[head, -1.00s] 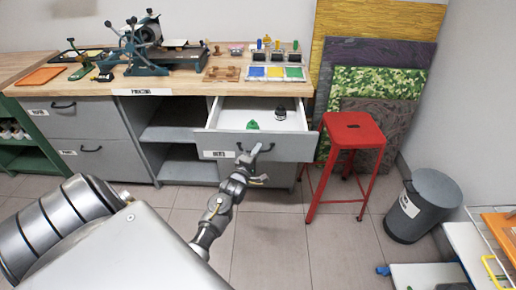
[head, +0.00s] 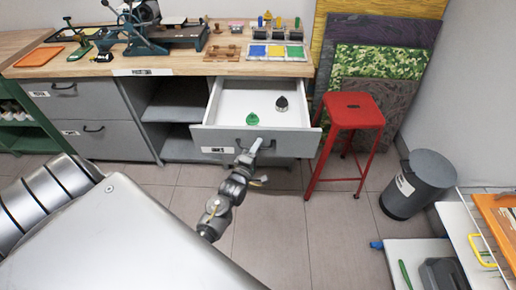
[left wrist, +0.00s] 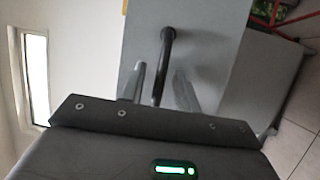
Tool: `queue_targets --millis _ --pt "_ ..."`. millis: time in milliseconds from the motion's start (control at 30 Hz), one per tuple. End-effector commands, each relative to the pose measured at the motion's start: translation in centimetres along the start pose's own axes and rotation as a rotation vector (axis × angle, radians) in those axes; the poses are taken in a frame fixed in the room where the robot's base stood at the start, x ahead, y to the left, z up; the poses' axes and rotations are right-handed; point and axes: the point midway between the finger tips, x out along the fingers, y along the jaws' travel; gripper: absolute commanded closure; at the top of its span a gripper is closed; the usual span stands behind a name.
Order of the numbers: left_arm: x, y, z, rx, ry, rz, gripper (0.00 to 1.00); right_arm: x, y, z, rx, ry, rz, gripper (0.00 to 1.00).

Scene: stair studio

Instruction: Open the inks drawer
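The labelled drawer (head: 290,143) under the wooden bench stands well out from the cabinet; its label is too small to read surely. A green item (head: 252,118) and a dark item (head: 281,103) lie inside it. My left gripper (head: 254,146) is at the middle of the drawer front. The contact itself is partly hidden. My right gripper is not in view.
A red stool (head: 350,120) stands close to the right of the drawer. A grey bin (head: 420,185) is further right. The bench top (head: 190,66) carries a press and ink pads. The floor (head: 285,220) before the drawer is clear.

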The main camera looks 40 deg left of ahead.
Motion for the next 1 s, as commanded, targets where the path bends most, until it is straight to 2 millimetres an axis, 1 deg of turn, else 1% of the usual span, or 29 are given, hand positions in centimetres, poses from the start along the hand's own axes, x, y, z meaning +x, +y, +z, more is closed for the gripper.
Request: queue_targets --millis 167,267,367,600,700,833,1000 --pt "-0.1 0.0 -0.1 0.000 0.001 0.000 0.68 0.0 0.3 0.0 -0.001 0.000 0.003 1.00" --pt "-0.7 -0.1 0.0 0.000 0.001 0.000 0.68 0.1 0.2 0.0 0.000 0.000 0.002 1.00" --pt "-2.1 -0.2 0.0 -0.001 0.001 -0.001 0.68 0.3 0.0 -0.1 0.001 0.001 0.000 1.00" --pt "-6.9 -0.2 0.0 0.000 0.001 -0.002 0.68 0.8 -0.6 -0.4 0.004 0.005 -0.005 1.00" --pt "-8.6 -0.1 0.0 0.000 0.000 -0.002 0.68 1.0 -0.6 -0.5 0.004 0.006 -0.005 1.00" --pt "-10.0 -0.1 0.0 0.000 0.000 0.000 0.68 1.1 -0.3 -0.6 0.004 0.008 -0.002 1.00" --pt "-10.6 0.0 0.0 0.000 0.000 0.001 0.68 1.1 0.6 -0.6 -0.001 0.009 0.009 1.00"
